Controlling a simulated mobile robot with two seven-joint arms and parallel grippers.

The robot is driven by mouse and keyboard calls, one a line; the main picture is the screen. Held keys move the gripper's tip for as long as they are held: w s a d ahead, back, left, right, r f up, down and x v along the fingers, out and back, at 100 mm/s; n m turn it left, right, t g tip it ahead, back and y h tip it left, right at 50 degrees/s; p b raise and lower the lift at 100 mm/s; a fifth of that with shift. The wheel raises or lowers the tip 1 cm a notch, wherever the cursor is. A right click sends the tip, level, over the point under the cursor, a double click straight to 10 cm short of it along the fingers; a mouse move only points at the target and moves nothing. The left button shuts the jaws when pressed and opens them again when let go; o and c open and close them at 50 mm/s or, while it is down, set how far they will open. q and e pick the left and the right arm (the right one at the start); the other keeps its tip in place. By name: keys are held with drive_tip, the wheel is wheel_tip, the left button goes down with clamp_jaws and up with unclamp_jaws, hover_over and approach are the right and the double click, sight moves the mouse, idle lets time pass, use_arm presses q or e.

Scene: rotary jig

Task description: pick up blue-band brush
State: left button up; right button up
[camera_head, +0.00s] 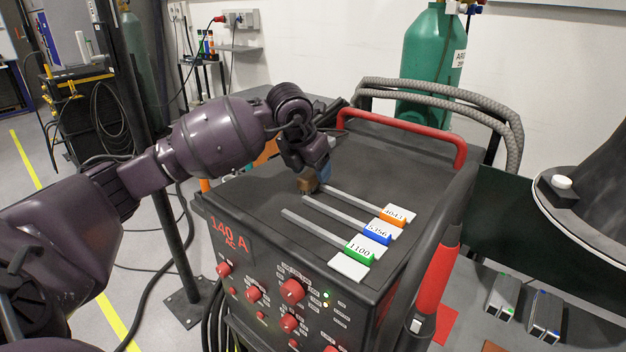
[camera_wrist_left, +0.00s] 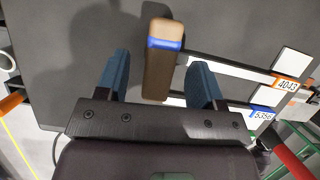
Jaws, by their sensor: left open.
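The blue-band brush (camera_wrist_left: 163,70) shows in the left wrist view as a brown wooden block with a blue band near its far end. It lies between the two blue fingers of my left gripper (camera_wrist_left: 157,60), closer to the right finger. In the head view, the left gripper (camera_head: 317,176) is low over the top of the dark welding machine (camera_head: 262,178). A brown end of the brush (camera_head: 307,186) shows under the fingers and the rest is hidden. The left gripper is open. My right gripper is not in view.
Several grey rods with white tags lie beside the brush: orange 4043 (camera_head: 398,214), blue 5356 (camera_head: 377,233) and green 1100 (camera_head: 359,250). A red handle (camera_head: 400,126) and grey hoses (camera_head: 445,92) stand behind. The machine top's left part is clear.

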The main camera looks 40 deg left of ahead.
sight(312, 172)
use_arm(q)
drive_tip(key=shift+w+f, duration=0.25)
drive_tip(key=shift+f, duration=0.25)
drive_tip(key=shift+c, duration=0.3)
drive_tip(key=c, duration=1)
drive_tip(key=shift+o, duration=0.2)
drive_tip(key=shift+r, duration=0.1)
wheel_tip(312, 172, up, 20)
drive_tip(key=shift+p, duration=0.45)
